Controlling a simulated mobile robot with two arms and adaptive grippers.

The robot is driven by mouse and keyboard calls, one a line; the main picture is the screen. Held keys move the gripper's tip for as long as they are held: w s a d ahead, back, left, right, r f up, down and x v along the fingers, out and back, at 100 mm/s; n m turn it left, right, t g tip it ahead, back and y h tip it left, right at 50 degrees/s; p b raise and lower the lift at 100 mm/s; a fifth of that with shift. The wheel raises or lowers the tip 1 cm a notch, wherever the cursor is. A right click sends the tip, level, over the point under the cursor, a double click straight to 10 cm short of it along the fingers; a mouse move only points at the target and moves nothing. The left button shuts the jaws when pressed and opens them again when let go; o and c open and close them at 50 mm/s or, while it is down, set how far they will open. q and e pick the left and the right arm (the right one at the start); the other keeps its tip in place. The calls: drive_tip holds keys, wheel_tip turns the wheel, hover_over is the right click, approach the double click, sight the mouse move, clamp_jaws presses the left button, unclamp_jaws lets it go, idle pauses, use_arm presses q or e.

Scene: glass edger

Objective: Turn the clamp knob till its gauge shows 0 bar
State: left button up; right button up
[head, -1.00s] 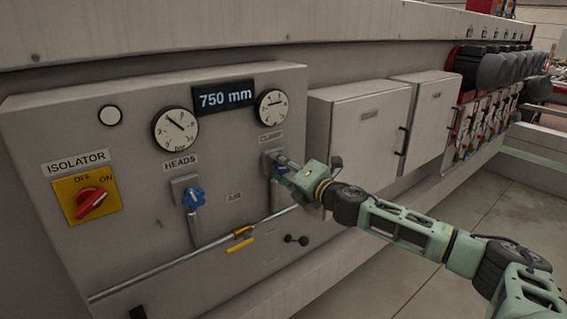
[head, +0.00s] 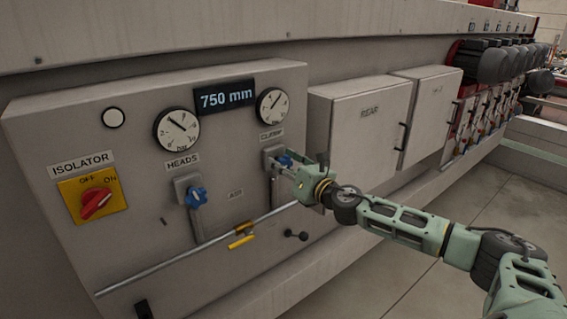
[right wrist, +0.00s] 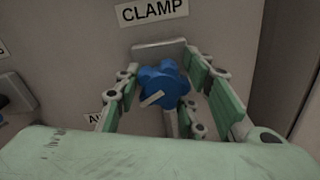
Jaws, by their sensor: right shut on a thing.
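The blue clamp knob (right wrist: 163,86) sits under the CLAMP label (right wrist: 153,11) in the right wrist view. It also shows small and partly hidden in the head view (head: 285,160). My right gripper (right wrist: 168,88) has its green fingers on both sides of the knob and is shut on it. The round white clamp gauge (head: 272,105) is above the knob; its dark needle slants toward the upper right, and its numbers are too small to read. My left gripper is not in view.
The heads gauge (head: 177,129) and blue heads knob (head: 196,197) are to the left. A red isolator switch (head: 96,203) is farther left. Grey cabinets (head: 362,140) stand right of the panel.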

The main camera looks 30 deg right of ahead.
drive_tip(key=shift+r, duration=0.1)
idle(0.5)
drive_tip(key=o, duration=1.1)
drive_tip(key=shift+a, duration=0.1)
drive_tip(key=s, duration=1.2)
drive_tip(key=shift+d, duration=0.45)
drive_tip(key=shift+d, duration=0.1)
